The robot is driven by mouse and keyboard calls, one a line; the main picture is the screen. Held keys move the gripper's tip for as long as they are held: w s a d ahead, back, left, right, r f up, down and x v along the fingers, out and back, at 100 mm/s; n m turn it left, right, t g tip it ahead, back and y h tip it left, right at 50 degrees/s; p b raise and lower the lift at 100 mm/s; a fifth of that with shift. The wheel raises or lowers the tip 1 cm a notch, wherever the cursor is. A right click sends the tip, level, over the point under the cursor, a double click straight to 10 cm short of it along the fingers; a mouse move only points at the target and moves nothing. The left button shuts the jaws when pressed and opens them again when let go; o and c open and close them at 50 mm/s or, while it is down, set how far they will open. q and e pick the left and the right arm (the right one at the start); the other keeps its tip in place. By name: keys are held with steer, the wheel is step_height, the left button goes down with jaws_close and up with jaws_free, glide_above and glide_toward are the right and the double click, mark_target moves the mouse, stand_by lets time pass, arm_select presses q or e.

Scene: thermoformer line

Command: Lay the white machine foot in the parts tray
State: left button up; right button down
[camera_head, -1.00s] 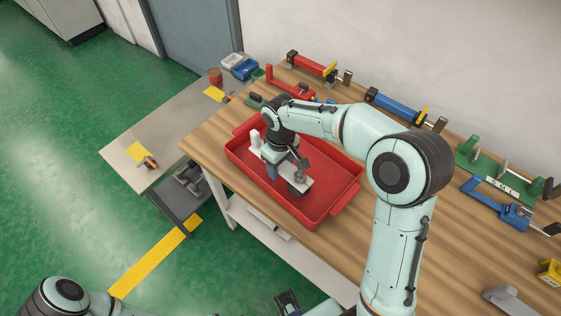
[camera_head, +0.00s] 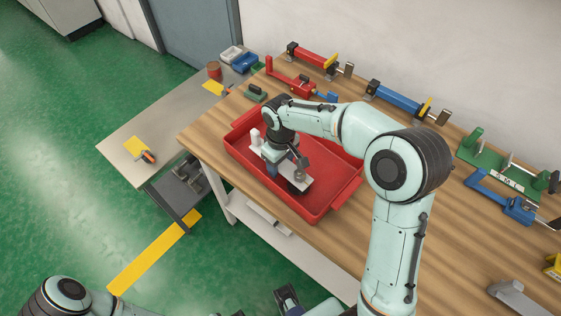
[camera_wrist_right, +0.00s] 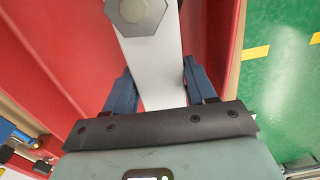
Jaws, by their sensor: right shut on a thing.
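The white machine foot (camera_head: 294,175) is a pale flat bar with a hex nut near one end and a dark part under that end. My right gripper (camera_head: 274,167) is shut on it, inside the outline of the red parts tray (camera_head: 316,217). In the right wrist view the bar (camera_wrist_right: 158,60) lies between the blue fingers of the right gripper (camera_wrist_right: 160,90), with the hex nut at the top. I cannot tell whether the foot touches the tray floor. My left gripper (camera_head: 288,299) is partly in view at the bottom edge; its jaws are unclear.
The tray stands on a wooden bench (camera_head: 400,240). Red, blue and green clamps line its back, including a blue one (camera_head: 398,106). A grey side table (camera_head: 165,127) with yellow patches adjoins at the left. A grey block (camera_head: 515,298) lies at the front right.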

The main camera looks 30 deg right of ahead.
steer(key=shift+f, duration=0.45)
steer(key=shift+c, duration=1.4)
jaws_free()
step_height(320, 180, up, 13)
steer(key=p, duration=0.1)
steer(key=shift+r, duration=0.2)
